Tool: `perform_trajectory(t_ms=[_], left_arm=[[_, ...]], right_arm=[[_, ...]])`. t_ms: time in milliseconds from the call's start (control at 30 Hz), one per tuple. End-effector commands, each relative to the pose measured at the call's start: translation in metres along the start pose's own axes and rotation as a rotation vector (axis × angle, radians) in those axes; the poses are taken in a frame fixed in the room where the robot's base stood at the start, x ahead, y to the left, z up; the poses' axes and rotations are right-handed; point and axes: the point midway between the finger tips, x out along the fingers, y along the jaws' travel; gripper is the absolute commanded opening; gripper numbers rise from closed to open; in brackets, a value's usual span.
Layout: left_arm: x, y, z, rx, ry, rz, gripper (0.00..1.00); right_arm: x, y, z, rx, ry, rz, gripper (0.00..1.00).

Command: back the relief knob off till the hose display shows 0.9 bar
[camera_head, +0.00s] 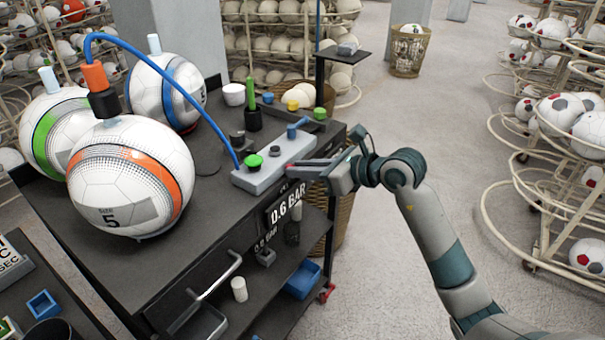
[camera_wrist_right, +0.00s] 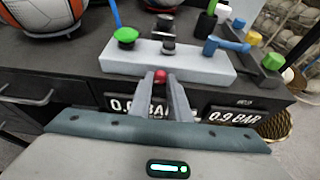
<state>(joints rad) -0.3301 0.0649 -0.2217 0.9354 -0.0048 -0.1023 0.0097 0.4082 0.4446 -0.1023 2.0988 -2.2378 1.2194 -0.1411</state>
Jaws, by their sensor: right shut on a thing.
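A grey valve block (camera_head: 270,165) sits on the dark cart's top, with a green knob (camera_head: 253,161) and dark fittings; it also shows in the wrist view (camera_wrist_right: 200,62). A red knob (camera_wrist_right: 160,77) is on the block's near side. My right gripper (camera_head: 300,169) reaches it from the right; in the wrist view its fingers (camera_wrist_right: 162,84) are shut on the red knob. A large display (camera_head: 287,205) on the cart's front reads 0.6 BAR. In the wrist view a right-hand panel (camera_wrist_right: 235,116) reads 0.9 BAR; the left readout is partly hidden by my fingers. My left gripper is out of view.
A blue hose (camera_head: 150,66) arches from the orange-striped ball (camera_head: 130,178) to the block. Other balls stand behind it. A post (camera_head: 320,75) with a small shelf rises at the cart's far end. Open floor lies right, before wire ball racks (camera_head: 545,150).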

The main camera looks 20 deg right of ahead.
Motion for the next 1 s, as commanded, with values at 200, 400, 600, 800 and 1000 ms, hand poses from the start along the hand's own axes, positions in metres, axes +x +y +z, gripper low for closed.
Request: perform_trajectory(t_ms=[200, 400, 600, 800, 1000], left_arm=[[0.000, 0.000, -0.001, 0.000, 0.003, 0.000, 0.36], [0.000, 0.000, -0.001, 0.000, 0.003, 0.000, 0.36], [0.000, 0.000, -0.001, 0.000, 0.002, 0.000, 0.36], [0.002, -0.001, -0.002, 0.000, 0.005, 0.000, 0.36], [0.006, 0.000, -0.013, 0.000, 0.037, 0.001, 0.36]], right_arm=[[0.000, 0.000, 0.001, -0.004, -0.002, -0.002, 0.00], [0.000, 0.000, 0.001, -0.003, -0.001, -0.002, 0.25], [0.000, 0.000, 0.001, -0.002, 0.000, -0.001, 0.25], [-0.006, -0.001, 0.000, -0.003, 0.000, -0.002, 0.25], [-0.027, -0.001, -0.002, -0.005, 0.000, -0.003, 0.25]])
